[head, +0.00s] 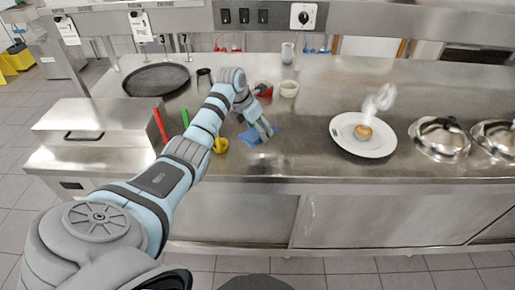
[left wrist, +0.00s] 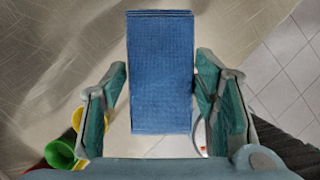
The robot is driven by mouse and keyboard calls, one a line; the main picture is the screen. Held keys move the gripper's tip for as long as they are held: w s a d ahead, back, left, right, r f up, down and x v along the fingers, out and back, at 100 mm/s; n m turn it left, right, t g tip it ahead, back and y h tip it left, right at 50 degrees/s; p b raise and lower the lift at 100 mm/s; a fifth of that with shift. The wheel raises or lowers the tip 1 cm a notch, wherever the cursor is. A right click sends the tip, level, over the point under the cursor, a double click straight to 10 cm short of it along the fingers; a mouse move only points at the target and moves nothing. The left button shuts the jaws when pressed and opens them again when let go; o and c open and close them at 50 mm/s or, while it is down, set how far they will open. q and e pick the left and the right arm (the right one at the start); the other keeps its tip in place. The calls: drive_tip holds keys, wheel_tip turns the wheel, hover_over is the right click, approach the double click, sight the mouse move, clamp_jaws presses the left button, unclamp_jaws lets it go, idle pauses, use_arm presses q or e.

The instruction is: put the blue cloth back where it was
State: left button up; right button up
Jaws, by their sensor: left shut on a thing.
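The blue cloth (head: 254,136) is at the front part of the steel counter, in the middle of the head view. My left gripper (head: 265,130) comes down on it from above. In the left wrist view the cloth (left wrist: 160,75) is a folded, flat rectangle between the two fingers of my left gripper (left wrist: 160,92), which is shut on it. I cannot tell whether the cloth touches the counter. My right gripper is not in view.
A white plate (head: 341,139) with food and a steel dome (head: 440,137) stand to the right. Red (head: 160,125), green (head: 185,118) and yellow (head: 221,145) items, a white bowl (head: 289,88) and a black round tray (head: 156,78) are nearby. Counter between cloth and plate is clear.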

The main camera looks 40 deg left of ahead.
sight(250, 135)
use_arm(q)
wheel_tip(250, 135, down, 9)
drive_tip(key=shift+d+f+b, duration=0.1)
drive_tip(key=shift+b, duration=0.8)
drive_tip(key=shift+w, duration=0.1)
drive_tip(key=o, duration=1.2)
drive_tip(key=p+v, duration=0.3)
drive_tip(key=v, duration=0.8)
drive_tip(key=shift+r+p, duration=0.25)
drive_tip(key=shift+p, duration=0.05)
drive_tip(key=shift+s+r, duration=0.3)
drive_tip(key=shift+w, duration=0.1)
